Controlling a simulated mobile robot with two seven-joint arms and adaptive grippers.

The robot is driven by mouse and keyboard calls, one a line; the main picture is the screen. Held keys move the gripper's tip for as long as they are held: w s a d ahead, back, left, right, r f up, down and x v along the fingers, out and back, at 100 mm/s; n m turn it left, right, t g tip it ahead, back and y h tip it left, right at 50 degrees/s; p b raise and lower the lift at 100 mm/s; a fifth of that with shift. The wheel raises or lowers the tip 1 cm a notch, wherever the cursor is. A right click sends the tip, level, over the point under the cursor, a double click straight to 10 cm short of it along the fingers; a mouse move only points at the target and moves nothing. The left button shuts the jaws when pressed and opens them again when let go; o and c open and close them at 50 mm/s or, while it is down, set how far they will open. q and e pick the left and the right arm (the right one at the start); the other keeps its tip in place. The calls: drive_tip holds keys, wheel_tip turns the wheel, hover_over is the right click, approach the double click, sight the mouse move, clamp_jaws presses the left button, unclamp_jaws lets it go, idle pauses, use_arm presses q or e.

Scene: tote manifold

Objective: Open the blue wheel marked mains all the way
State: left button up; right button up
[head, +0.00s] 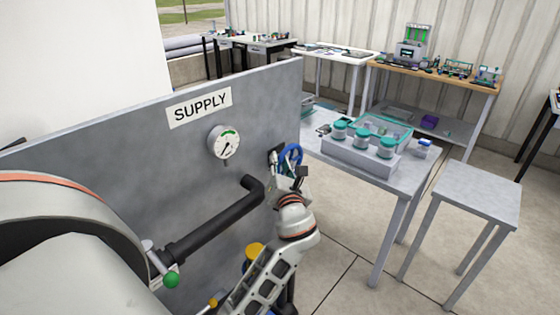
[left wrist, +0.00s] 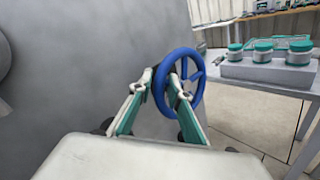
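The blue wheel (head: 291,155) sits at the right end of the grey panel and is partly covered by my gripper in the head view. In the left wrist view the blue wheel (left wrist: 196,72) is seen nearly edge-on, with its spokes showing. My left gripper (left wrist: 162,84) has its two green-sided fingers close on either side of the near part of the rim, and they look shut on it. In the head view my left gripper (head: 284,172) is small and partly hidden by its own wrist. No mains label is readable. My right gripper is not in view.
The grey panel (head: 90,180) carries a SUPPLY sign (head: 200,107), a dial gauge (head: 224,143), a black pipe (head: 215,222), a green-knobbed lever (head: 171,280) and a yellow part (head: 254,250). A table (head: 405,185) with teal-lidded jars stands to the right, beside a bare stool (head: 478,193).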

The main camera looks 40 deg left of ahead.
use_arm(q)
drive_tip(key=shift+w+a, duration=0.15)
drive_tip(key=shift+a, duration=0.05)
drive_tip(key=shift+c, duration=0.4)
clamp_jaws()
drive_tip(key=shift+f, duration=0.15)
